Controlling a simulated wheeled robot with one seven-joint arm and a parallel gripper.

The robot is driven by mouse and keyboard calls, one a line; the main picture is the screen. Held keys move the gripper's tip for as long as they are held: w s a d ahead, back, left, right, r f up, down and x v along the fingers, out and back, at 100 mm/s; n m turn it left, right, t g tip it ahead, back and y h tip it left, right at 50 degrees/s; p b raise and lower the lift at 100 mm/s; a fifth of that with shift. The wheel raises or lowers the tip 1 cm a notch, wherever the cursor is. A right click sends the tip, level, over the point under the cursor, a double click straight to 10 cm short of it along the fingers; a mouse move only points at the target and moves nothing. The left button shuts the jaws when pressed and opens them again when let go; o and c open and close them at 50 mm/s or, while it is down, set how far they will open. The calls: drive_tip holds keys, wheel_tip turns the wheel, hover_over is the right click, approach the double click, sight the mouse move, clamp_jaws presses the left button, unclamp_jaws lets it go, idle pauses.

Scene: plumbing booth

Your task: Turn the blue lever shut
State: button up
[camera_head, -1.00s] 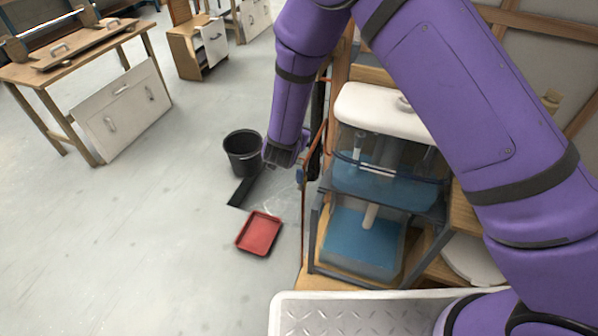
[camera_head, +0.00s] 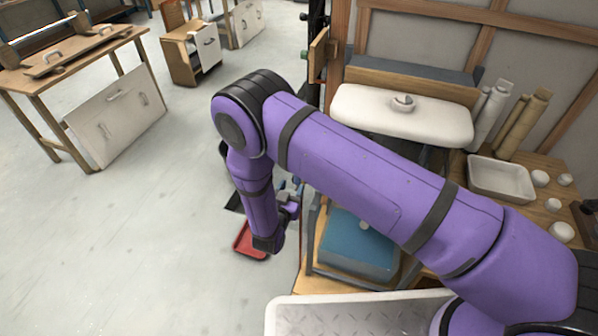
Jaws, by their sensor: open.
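My gripper (camera_head: 285,190) is small in the head view, just right of my lower forearm and beside the frame of the cistern stand. It points away from me toward the pipework, and its jaws are open. The blue lever showed earlier as a small blue spot on the pipe left of the stand. Now only small blue-grey bits show around my gripper, and I cannot tell lever from fingers. Whether my gripper touches the lever cannot be made out.
The white cistern lid (camera_head: 365,112) and blue water basin (camera_head: 350,245) are right of my gripper. A red tray (camera_head: 245,243) lies on the floor, partly behind my wrist. A white tray (camera_head: 503,180) stands on the right bench.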

drive_tip(key=x, duration=0.8)
clamp_jaws()
